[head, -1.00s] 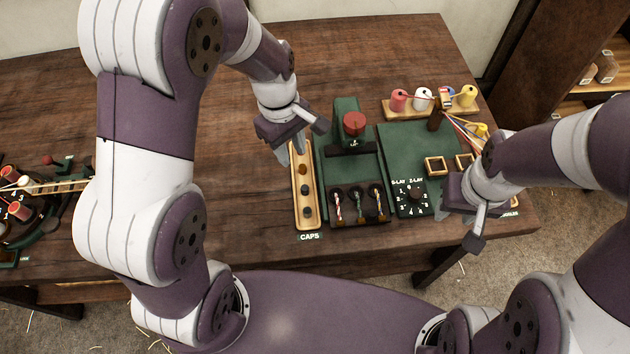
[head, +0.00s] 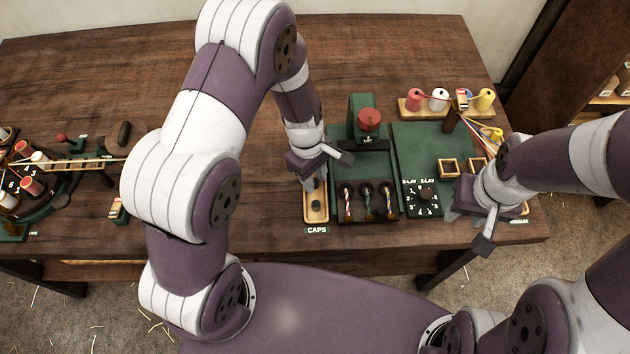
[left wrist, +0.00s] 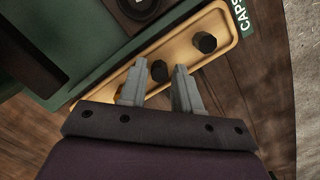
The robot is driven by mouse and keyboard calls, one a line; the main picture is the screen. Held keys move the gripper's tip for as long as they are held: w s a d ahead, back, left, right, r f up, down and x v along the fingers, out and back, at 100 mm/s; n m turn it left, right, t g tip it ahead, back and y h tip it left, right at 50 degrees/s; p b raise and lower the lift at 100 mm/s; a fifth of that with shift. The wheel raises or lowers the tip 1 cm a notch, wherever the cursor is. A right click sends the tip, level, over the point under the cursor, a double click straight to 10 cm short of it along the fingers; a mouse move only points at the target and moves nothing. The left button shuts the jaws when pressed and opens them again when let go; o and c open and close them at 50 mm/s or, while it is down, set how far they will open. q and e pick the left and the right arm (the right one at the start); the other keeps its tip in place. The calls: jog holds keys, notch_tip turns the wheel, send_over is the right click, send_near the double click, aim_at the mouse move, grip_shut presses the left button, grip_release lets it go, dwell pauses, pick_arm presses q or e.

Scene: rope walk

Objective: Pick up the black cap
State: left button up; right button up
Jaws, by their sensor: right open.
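The caps tray (head: 324,220), a long light-wood tray, lies on the table left of the green machine. One black cap (head: 315,204) shows near its front end; it also shows in the left wrist view (left wrist: 205,42). A second black cap (left wrist: 158,71) shows in the left wrist view between the fingertips of my left gripper (left wrist: 159,76). The fingers are apart, with gaps beside this cap. In the head view my left gripper (head: 316,182) points down over the tray and hides its back part. My right gripper (head: 455,210) is open at the machine's right side.
The green machine (head: 367,165) stands right beside the tray, with a red knob (head: 369,120) and a dial (head: 425,195). Thread spools (head: 438,98) stand behind it. A round reel device (head: 35,180) is at far left. Bare table lies behind my left arm.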

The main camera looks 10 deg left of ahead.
pick_arm(q)
grip_shut()
